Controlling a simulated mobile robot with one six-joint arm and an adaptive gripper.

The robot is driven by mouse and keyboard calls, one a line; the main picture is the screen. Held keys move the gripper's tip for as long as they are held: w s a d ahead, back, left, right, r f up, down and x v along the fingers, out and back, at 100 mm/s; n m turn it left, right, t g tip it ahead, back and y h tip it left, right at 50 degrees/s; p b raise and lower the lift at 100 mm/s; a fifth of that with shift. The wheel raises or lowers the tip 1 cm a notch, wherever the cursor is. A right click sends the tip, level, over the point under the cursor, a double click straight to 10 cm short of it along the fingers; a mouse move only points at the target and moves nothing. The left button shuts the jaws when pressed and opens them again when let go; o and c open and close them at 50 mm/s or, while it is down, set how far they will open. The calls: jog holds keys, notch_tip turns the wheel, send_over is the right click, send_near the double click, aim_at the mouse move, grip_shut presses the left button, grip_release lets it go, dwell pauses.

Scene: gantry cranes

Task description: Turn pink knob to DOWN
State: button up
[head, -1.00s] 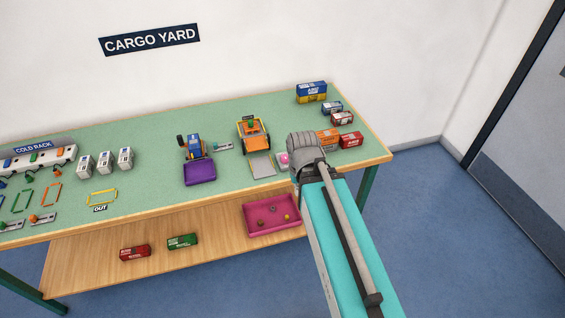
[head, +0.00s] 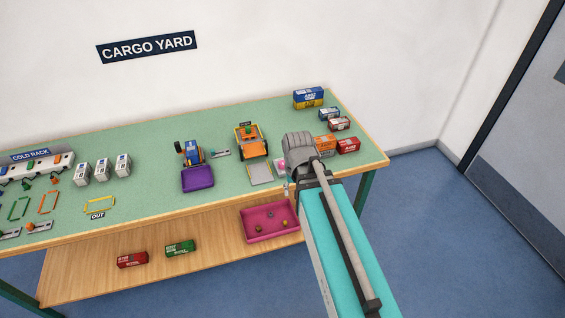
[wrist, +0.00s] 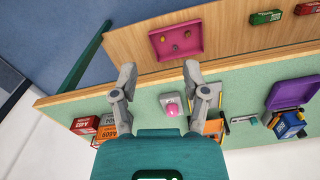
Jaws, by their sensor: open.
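The pink knob (wrist: 172,109) sits on a small pale base (wrist: 171,99) on the green table top, near the table's front edge. In the head view the base and knob (head: 280,164) show only in part, just left of my arm. My gripper (wrist: 158,75) is open, its two fingers spread and empty. In the wrist view the knob lies between the fingers, nearer the right one, and no contact shows. I cannot read the knob's setting.
An orange vehicle (head: 250,140) with a grey ramp (head: 260,173) stands left of the knob. Orange (head: 325,143) and red (head: 348,146) containers stand to its right. A magenta tray (head: 262,238) lies on the lower shelf. A purple bin (head: 198,178) is farther left.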

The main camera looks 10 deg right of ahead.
aim_at(282, 162)
jog(key=shift+o, duration=0.5)
jog(key=w+r+m+p, duration=0.2)
jog(key=w+m, duration=1.3)
jog(key=w, duration=0.8)
jog(key=shift+w+d+r+p, duration=0.15)
jog(key=shift+d+r+p, duration=0.25)
jog(key=shift+r, duration=0.1)
jog(key=shift+f, duration=0.15)
notch_tip(282, 162, down, 14)
jog(key=b, duration=1.3)
jog(key=shift+r+b, duration=0.25)
jog(key=shift+b, duration=0.15)
grip_shut()
